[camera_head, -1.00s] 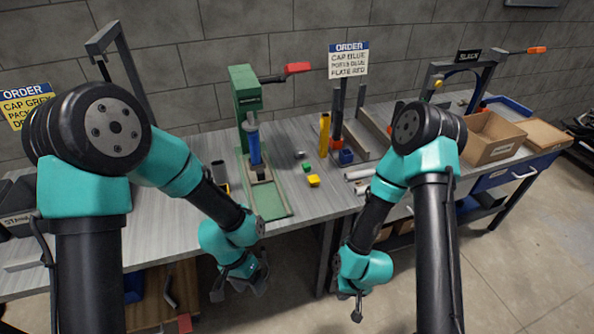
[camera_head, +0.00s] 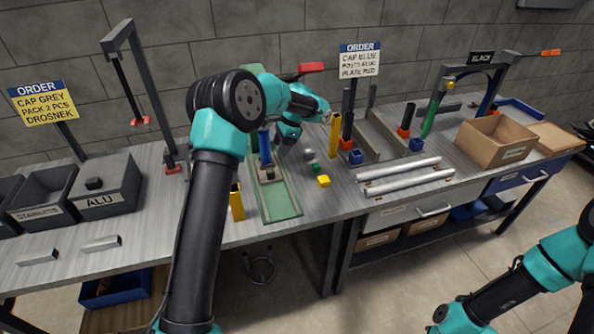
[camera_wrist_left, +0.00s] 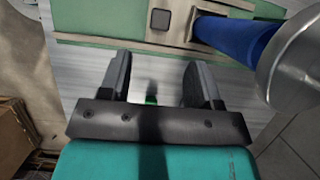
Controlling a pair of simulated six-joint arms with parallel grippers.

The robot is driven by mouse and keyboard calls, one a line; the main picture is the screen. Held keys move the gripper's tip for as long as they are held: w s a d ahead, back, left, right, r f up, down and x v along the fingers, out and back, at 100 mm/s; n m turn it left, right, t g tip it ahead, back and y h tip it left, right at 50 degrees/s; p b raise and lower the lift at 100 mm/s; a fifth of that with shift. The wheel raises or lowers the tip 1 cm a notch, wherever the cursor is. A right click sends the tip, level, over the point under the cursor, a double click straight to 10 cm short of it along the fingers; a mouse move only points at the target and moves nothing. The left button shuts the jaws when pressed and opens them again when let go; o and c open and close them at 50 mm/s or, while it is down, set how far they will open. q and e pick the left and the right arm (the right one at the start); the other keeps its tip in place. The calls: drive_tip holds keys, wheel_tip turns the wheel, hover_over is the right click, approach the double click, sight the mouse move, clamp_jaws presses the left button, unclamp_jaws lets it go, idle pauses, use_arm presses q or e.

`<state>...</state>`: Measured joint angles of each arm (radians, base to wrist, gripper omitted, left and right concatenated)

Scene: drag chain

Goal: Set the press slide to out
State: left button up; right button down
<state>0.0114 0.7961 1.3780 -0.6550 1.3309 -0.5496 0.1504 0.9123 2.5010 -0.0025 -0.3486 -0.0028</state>
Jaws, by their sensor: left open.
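The press stands at the middle of the bench, mostly behind my left arm. Its red handle (camera_head: 312,67) sticks out above, and its blue ram (camera_head: 265,147) shows below the arm. The green base (camera_head: 284,205) runs toward the bench's front edge, with the slide rail and a small dark square block (camera_head: 270,173) on it. In the left wrist view the square block (camera_wrist_left: 160,19) and the blue ram (camera_wrist_left: 237,37) lie beyond my fingers. My left gripper (camera_wrist_left: 154,85) is open and empty, beside the base.
White tubes (camera_head: 405,175) lie farther right. An open cardboard box (camera_head: 493,141) and grey bins (camera_head: 104,187) stand at the sides.

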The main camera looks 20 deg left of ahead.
sight(270, 170)
use_arm(q)
drive_tip(key=shift+a, duration=0.2)
drive_tip(key=shift+s, duration=0.1)
drive_tip(key=x, duration=1.1)
drive_tip(key=shift+s+f, duration=0.15)
drive_tip(key=shift+f, duration=0.25)
drive_tip(key=shift+c, duration=0.2)
clamp_jaws()
